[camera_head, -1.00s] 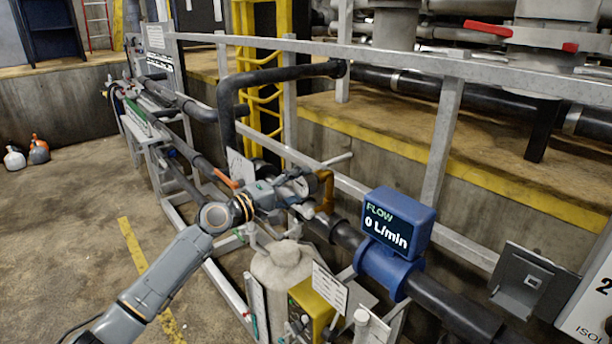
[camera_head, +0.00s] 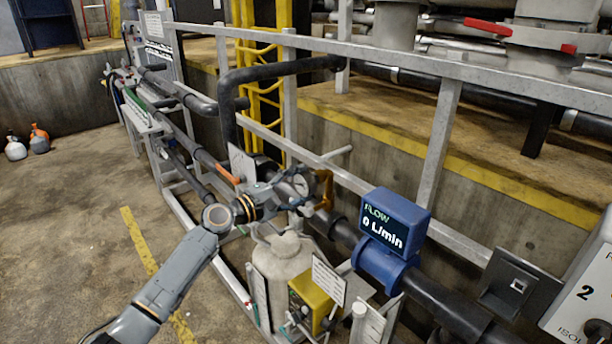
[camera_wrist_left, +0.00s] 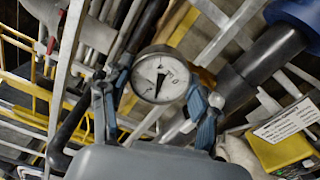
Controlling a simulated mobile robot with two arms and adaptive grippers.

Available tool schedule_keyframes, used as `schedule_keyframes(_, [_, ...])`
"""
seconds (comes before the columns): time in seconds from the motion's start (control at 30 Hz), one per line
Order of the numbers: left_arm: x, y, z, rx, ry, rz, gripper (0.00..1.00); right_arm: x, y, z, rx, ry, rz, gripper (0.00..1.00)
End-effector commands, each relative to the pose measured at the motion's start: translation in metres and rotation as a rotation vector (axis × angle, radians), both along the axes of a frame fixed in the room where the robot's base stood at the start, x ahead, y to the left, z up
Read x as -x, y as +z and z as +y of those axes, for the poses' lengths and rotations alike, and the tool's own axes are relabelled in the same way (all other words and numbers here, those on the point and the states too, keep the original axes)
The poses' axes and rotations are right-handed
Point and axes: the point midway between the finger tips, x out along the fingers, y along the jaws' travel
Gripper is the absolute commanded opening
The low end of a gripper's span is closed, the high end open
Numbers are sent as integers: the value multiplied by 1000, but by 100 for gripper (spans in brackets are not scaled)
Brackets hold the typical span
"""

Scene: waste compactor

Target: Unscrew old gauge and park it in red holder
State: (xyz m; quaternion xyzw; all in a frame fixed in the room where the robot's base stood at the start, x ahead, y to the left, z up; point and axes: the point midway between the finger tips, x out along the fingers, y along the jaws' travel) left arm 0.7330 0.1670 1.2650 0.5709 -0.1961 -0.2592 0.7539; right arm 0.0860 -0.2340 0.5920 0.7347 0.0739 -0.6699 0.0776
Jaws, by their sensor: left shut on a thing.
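The old gauge (camera_wrist_left: 160,78) has a round white dial with a dark needle and a metal rim. It fills the middle of the left wrist view, between the two blue-grey fingers of my left gripper (camera_wrist_left: 158,108). In the head view the gauge (camera_head: 300,185) shows at the tip of my left gripper (camera_head: 291,193), above the pipe line. The gripper is shut on it. The fingers hide part of its sides and its lower stem, so I cannot tell whether it is still threaded in. I cannot make out a red holder. My right gripper is not in view.
A blue flow meter (camera_head: 392,232) reading 0 L/min sits on the black pipe to the right. A brass-coloured fitting (camera_head: 324,190) is close beside the gauge. A grey tank (camera_head: 283,262) and yellow box (camera_head: 312,303) stand below. A metal rail (camera_head: 400,68) runs behind.

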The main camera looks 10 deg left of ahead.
Motion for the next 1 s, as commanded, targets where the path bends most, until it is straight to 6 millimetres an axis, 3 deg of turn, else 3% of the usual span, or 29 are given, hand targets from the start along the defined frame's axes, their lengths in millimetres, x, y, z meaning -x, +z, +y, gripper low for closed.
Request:
schedule_keyframes(0.47, [0, 1, -1, 45, -1, 36, 28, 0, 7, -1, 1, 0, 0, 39])
schedule_keyframes(0.6, [0, 2, 0, 126, 0, 100, 28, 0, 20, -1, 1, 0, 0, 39])
schedule_keyframes(0.8, [0, -1, 0, 335, 0, 262, 28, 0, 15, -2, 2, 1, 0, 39])
schedule_keyframes(1.0, [1, -1, 0, 380, 0, 298, 28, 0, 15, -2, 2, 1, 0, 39])
